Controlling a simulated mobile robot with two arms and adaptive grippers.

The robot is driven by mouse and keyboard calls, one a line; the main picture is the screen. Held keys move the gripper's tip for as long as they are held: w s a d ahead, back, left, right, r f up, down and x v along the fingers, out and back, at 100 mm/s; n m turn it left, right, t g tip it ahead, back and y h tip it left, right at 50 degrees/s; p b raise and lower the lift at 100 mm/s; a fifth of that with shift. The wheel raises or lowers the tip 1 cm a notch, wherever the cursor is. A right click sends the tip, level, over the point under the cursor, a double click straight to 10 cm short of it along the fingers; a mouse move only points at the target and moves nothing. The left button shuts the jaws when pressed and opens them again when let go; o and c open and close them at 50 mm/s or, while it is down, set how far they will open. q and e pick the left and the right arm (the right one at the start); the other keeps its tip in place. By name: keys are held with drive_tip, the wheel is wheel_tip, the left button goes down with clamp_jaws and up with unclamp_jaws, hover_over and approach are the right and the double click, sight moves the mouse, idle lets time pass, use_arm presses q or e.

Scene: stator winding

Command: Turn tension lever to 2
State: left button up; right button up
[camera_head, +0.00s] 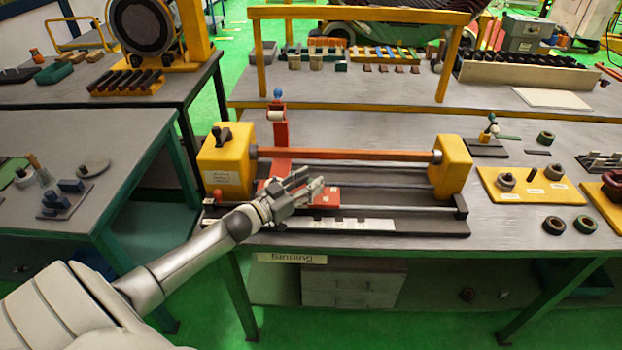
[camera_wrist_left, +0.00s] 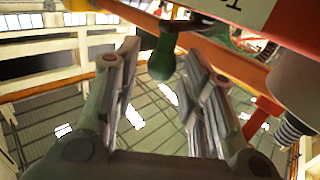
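The winding machine has two yellow end blocks (camera_head: 226,165) joined by an orange bar (camera_head: 345,154). A red upright (camera_head: 280,135) with a blue knob on top stands behind the bar. My left gripper (camera_head: 313,184) is over the red carriage at the front of the machine. In the left wrist view the two fingers (camera_wrist_left: 158,75) are open and apart. A dark green, knob-ended lever (camera_wrist_left: 162,58) hangs between the fingertips; I cannot tell whether they touch it. A red part with a white label (camera_wrist_left: 235,10) is above it, its number only partly readable. My right gripper is not in view.
A white marked strip (camera_head: 340,224) lies along the machine's front base. A yellow board (camera_head: 535,188) with round parts is to the right. A spring (camera_wrist_left: 294,130) on a pale cylinder is close to the right finger in the left wrist view.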

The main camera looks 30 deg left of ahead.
use_arm(q)
drive_tip(key=shift+w+d, duration=0.15)
drive_tip(key=shift+w, duration=0.45)
drive_tip(key=shift+c, duration=0.3)
clamp_jaws()
